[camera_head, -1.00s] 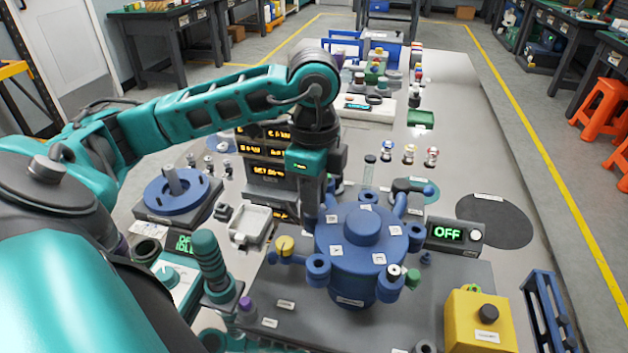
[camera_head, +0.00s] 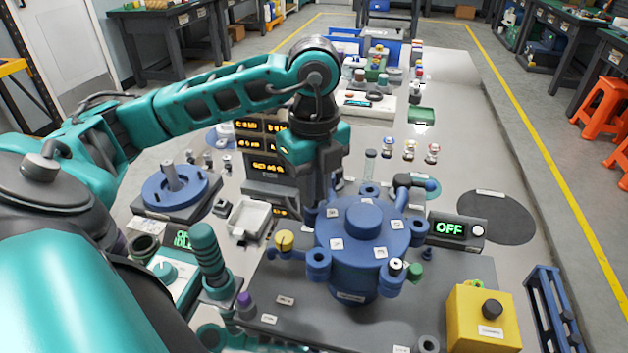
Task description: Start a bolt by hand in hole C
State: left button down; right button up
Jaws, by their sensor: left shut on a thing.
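The blue round vessel (camera_head: 346,270) stands on a dark mat, with a raised boss and small white labels on its lid and ringed lugs around its rim. A front right lug (camera_head: 395,266) has a black and white piece in it; the front left lug (camera_head: 318,262) shows an open hole. My left gripper (camera_head: 318,205) points down at the vessel's far left rim, near the lug there. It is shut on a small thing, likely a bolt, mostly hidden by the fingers. The hole letters are too small to read. My right gripper is not in view.
A yellow box with a black knob (camera_head: 490,309) stands at the front right. An OFF display box (camera_head: 455,231) is right of the vessel. A white tray (camera_head: 249,221) and a blue flanged fixture (camera_head: 174,188) stand left. Lit displays (camera_head: 262,148) stand behind my gripper.

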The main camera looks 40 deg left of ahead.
pick_arm(q)
jog(key=shift+s+f, duration=0.1)
jog(key=shift+f, duration=0.1)
jog(key=shift+m, duration=0.6)
jog(key=c, duration=1.5)
grip_release()
jog(key=shift+m, duration=0.5)
jog(key=o, duration=0.5)
jog(key=shift+r, duration=0.15)
